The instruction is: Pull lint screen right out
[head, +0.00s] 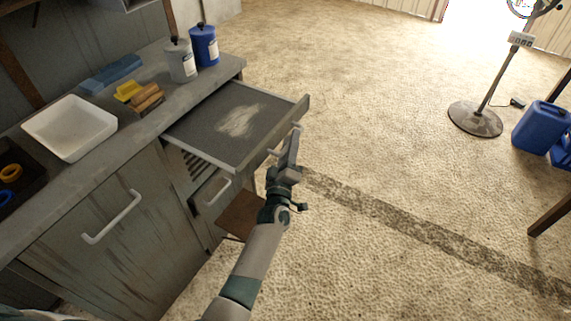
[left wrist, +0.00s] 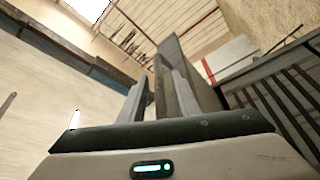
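The lint screen (head: 212,132) is a flat dark grey tray with a pale lint patch in its middle. It sticks well out of the workbench, level, with its back end still at the cabinet. Its raised front panel (head: 272,137) carries a light bar handle (head: 297,128). My left gripper (head: 290,150) is at this handle and hides its middle. In the left wrist view its two fingers (left wrist: 162,95) stand close on either side of a narrow grey bar, seemingly shut on it. My right gripper is not in view.
Below the screen are a vent and a drawer with a handle (head: 218,192). On the bench are a white tray (head: 70,128), yellow and brown blocks, and grey (head: 181,62) and blue (head: 204,46) canisters. The floor right of the screen is clear; a stand (head: 476,118) is farther off.

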